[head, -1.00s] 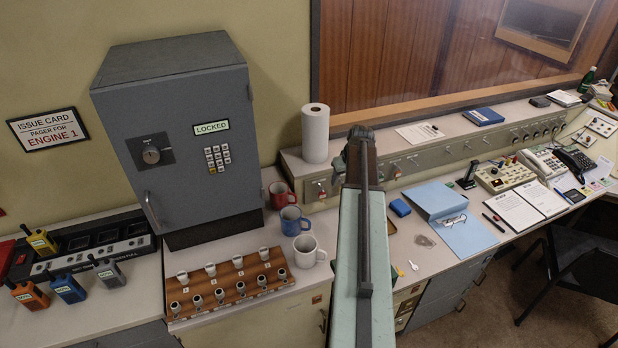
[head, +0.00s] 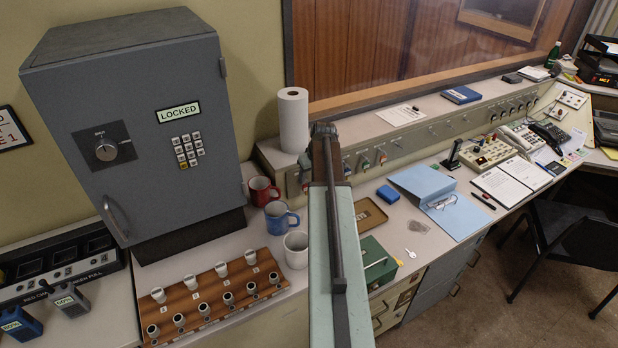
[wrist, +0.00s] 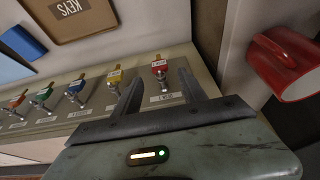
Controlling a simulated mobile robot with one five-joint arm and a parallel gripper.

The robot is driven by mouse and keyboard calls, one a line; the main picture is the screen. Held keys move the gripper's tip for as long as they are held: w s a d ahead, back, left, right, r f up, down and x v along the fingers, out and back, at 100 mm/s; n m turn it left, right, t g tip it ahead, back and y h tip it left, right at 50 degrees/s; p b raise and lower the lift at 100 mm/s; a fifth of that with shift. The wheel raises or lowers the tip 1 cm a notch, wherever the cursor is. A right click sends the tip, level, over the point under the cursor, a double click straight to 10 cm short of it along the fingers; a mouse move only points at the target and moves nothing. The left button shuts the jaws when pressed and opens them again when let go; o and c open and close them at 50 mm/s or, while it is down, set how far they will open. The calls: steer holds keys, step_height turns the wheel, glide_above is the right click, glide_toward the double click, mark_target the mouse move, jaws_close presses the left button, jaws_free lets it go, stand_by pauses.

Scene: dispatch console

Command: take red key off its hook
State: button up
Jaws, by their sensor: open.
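In the wrist view the red key (wrist: 160,67) hangs on its hook at the right end of a row of keys, above a small white label. My gripper (wrist: 159,84) is open, its two dark fingers pointing at the panel. The red key shows between the fingertips, with a finger on each side and nothing gripped. I cannot tell how far the tips are from the panel.
Blue (wrist: 75,87), green (wrist: 42,96) and yellow (wrist: 114,76) tagged keys hang to the left. A red mug (wrist: 287,62) stands close on the right. A paper towel roll (head: 293,120) stands on the ledge. A green box (head: 376,262) is right of my arm.

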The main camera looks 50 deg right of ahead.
mark_target(307, 184)
steer(key=b+x, duration=0.6)
steer(key=x, duration=0.1)
steer(key=shift+f, duration=0.25)
steer(key=shift+r, duration=0.1)
jaws_close()
